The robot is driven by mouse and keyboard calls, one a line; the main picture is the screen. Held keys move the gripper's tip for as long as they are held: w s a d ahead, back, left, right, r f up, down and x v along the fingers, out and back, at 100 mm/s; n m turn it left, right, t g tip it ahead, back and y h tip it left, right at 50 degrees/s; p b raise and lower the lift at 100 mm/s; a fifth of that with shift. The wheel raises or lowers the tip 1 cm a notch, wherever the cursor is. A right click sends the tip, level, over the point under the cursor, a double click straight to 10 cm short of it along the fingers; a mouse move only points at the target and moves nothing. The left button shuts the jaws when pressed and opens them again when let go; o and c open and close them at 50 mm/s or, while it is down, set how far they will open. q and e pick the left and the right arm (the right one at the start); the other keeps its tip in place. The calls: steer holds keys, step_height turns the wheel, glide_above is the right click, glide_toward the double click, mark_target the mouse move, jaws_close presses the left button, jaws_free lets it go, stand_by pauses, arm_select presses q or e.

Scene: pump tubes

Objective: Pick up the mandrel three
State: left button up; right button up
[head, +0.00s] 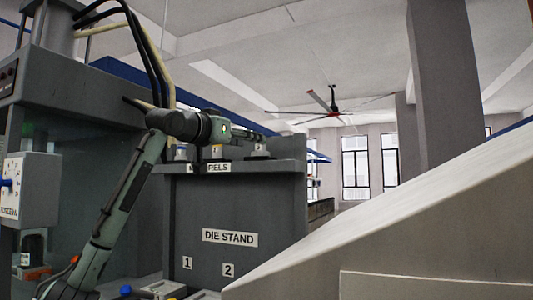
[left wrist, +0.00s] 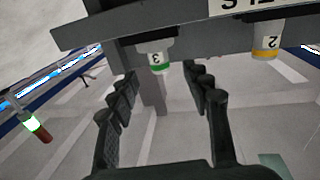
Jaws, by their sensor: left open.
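Mandrel three (left wrist: 158,58) has a white body marked 3 and a green band. In the left wrist view, which looks tilted over, it sits at the holder's edge. In the head view mandrel three (head: 260,150) is at the right of the row on top of the die stand, partly hidden by my arm. My left gripper (left wrist: 162,80) is open and empty, its two fingers pointing towards mandrel three, which lines up with the gap just past the fingertips. In the head view the left gripper (head: 248,134) is over the stand. My right gripper is not in view.
Mandrel two (left wrist: 267,45), with a yellow band, is beside mandrel three. A blue-banded mandrel (head: 181,153) stands at the row's left. The grey die stand (head: 255,265) is below. A tall grey machine (head: 75,85) is at left, and a pale sloped surface (head: 430,220) fills the lower right.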

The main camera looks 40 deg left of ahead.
mark_target(260, 150)
arm_select(q)
steer(key=w, duration=0.2)
steer(key=w+p, duration=0.1)
steer(key=w, duration=0.1)
steer(key=w+a, duration=0.1)
steer(key=w, duration=0.1)
steer(key=shift+w+f, duration=0.2)
steer(key=shift+f, duration=0.05)
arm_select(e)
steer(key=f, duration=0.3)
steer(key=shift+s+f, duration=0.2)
arm_select(q)
steer(key=shift+c, duration=0.4)
jaws_close()
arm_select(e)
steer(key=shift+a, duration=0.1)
